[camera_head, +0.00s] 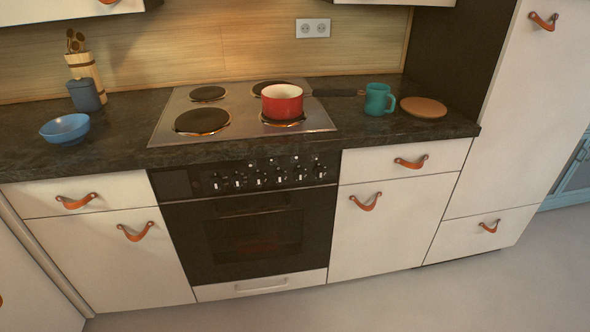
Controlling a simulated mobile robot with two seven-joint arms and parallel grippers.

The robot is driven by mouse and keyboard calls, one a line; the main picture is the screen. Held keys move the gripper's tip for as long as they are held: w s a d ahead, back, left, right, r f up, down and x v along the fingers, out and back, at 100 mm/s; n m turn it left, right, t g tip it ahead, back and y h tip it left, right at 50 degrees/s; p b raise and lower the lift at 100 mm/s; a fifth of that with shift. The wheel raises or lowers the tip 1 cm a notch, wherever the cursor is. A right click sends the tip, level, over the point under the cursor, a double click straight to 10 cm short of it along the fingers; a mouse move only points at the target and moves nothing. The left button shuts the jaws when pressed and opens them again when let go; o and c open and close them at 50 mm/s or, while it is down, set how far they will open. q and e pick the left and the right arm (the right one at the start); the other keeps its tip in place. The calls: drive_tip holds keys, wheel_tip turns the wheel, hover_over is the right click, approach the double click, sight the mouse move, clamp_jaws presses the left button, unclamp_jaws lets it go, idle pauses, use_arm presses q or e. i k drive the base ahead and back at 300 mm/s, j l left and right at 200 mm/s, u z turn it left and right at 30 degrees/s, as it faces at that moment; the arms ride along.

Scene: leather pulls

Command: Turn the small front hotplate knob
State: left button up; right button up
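A row of several small dark knobs with light marks (261,179) runs across the black control panel (174,186) above the oven door. The symbols above the knobs are too small to read, so I cannot tell which one belongs to the small front hotplate. The steel cooktop (163,134) has four round hotplates. A larger front left plate (202,121) and a small back left plate (207,93) are bare. A red pot (282,102) stands on the front right plate (283,123) and covers most of it. Neither of my grippers is in view.
A teal mug (378,99) and a round wooden board (424,107) stand right of the cooktop. A blue bowl (65,129) and a dark jar (84,95) stand left. The pot's dark handle (339,93) points right. The floor in front (450,290) is clear.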

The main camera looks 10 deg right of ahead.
sight(318, 172)
drive_tip(key=i+l, duration=0.1)
drive_tip(key=i, duration=0.35)
drive_tip(key=i+l, duration=0.1)
drive_tip(key=i, duration=0.35)
drive_tip(key=l+z, duration=0.05)
